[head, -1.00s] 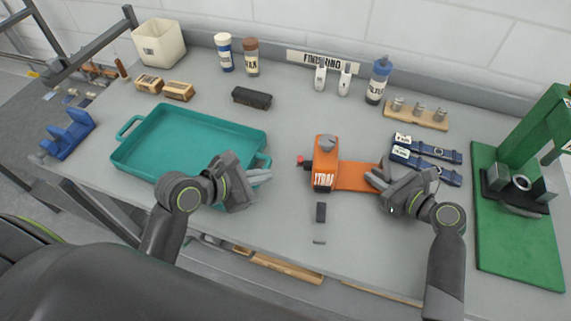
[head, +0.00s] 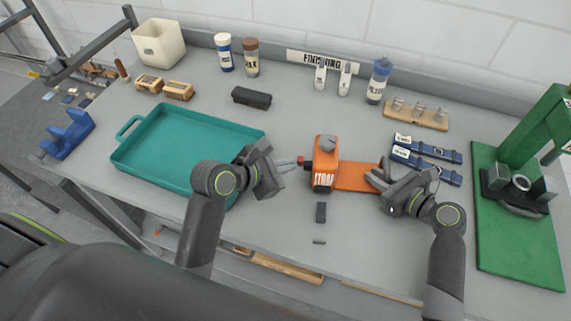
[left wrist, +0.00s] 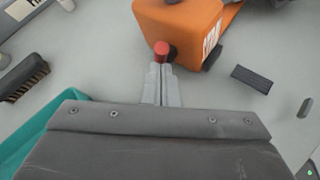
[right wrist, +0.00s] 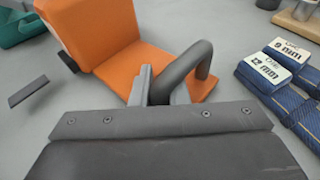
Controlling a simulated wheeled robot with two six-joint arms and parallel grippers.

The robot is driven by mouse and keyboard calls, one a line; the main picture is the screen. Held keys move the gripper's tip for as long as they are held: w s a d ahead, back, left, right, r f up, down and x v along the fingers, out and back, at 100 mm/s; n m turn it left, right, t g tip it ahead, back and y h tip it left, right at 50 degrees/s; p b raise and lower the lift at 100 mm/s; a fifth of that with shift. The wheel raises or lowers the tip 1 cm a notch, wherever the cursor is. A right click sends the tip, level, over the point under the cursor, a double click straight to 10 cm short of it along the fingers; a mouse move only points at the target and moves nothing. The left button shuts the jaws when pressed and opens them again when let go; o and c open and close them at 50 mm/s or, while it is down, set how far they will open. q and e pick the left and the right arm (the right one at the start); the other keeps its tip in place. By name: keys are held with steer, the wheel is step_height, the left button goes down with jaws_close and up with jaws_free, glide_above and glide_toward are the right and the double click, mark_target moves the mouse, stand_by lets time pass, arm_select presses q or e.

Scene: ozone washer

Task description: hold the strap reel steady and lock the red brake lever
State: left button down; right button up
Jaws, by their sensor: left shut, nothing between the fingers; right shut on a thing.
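The orange strap reel (head: 325,172) stands on the grey bench with its flat orange plate to the right. Its red brake lever (head: 307,165) sticks out on the left side. My left gripper (head: 299,161) is shut and empty, its fingertips at the red lever; the lever also shows just beyond the tips in the left wrist view (left wrist: 162,48). I cannot tell if they touch. My right gripper (head: 374,179) is shut on the reel's dark curved handle (right wrist: 188,68), which rises from the orange plate (right wrist: 150,65).
A teal tray (head: 130,168) lies left of the reel. A small dark block (head: 321,212) lies in front of it. Navy straps (head: 440,152) and a green press stand (head: 525,245) are to the right. A black brush (head: 252,97) and bottles stand behind.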

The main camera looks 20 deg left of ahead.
arm_select(q)
steer(key=shift+w+a+r, duration=0.1)
steer(key=shift+w+r, duration=0.15)
steer(key=shift+w, duration=0.1)
stand_by(0.4)
steer(key=shift+w+a+r, duration=0.1)
steer(key=shift+w+r, duration=0.25)
steer(key=shift+w, duration=0.3)
steer(key=shift+w+a+r, duration=0.1)
steer(key=shift+w+a, duration=0.05)
steer(key=shift+w, duration=0.4)
steer(key=shift+w+a, duration=0.1)
steer(key=shift+w, duration=0.45)
steer(key=shift+r, duration=0.8)
steer(key=shift+s+a, duration=0.1)
